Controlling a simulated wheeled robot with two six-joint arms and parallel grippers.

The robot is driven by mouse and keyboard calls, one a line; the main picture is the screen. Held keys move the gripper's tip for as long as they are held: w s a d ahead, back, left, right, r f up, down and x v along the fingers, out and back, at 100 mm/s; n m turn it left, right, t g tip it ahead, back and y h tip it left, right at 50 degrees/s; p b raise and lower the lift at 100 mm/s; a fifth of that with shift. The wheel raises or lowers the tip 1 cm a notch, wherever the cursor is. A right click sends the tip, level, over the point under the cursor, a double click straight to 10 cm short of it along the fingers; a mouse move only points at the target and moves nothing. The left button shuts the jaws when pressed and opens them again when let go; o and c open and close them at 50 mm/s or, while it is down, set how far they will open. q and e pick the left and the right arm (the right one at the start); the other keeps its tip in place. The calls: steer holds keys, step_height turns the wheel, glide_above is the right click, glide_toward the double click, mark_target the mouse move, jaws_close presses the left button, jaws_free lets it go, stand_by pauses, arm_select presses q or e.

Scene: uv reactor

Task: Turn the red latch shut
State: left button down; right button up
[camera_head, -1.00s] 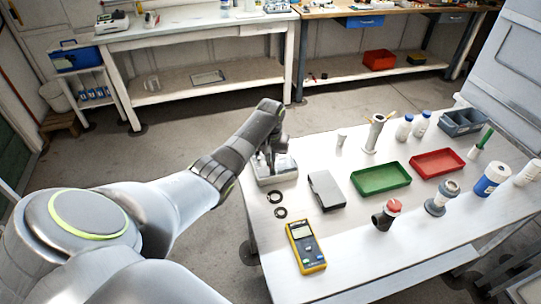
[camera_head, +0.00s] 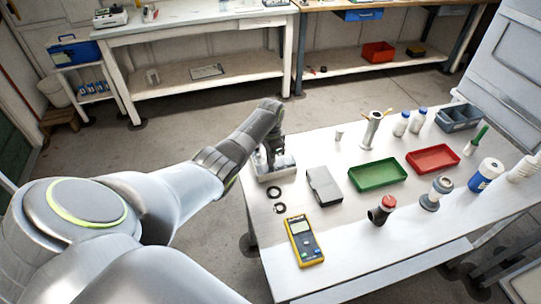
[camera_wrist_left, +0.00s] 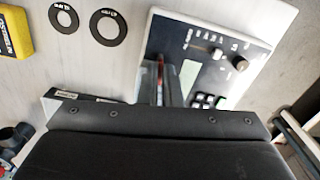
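A pale box-shaped device (camera_head: 276,171) stands at the left end of the white table. In the left wrist view its dark control panel (camera_wrist_left: 228,58) shows knobs, a small display and buttons. My left gripper (camera_head: 271,163) points down at this device. In the left wrist view its fingers (camera_wrist_left: 164,86) are close together over the panel's left side. A thin red strip (camera_wrist_left: 160,78) shows between the fingers; it may be the red latch, mostly hidden by them. I cannot tell whether the fingers grip it. My right gripper is not in view.
Two black rings (camera_head: 279,200), a yellow multimeter (camera_head: 304,242) and a grey case (camera_head: 324,187) lie near the device. Green (camera_head: 378,175) and red (camera_head: 433,158) trays lie to the right. A black fitting with a red top (camera_head: 382,210) stands at the front.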

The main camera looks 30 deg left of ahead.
arm_select(q)
steer(key=shift+w+r+m, duration=0.1)
steer(key=shift+m, duration=0.8)
steer(key=c, duration=1.6)
jaws_free()
step_height(320, 180, up, 17)
steer(key=shift+r+b, duration=0.15)
steer(key=shift+b, duration=0.5)
steer(key=shift+d, duration=0.1)
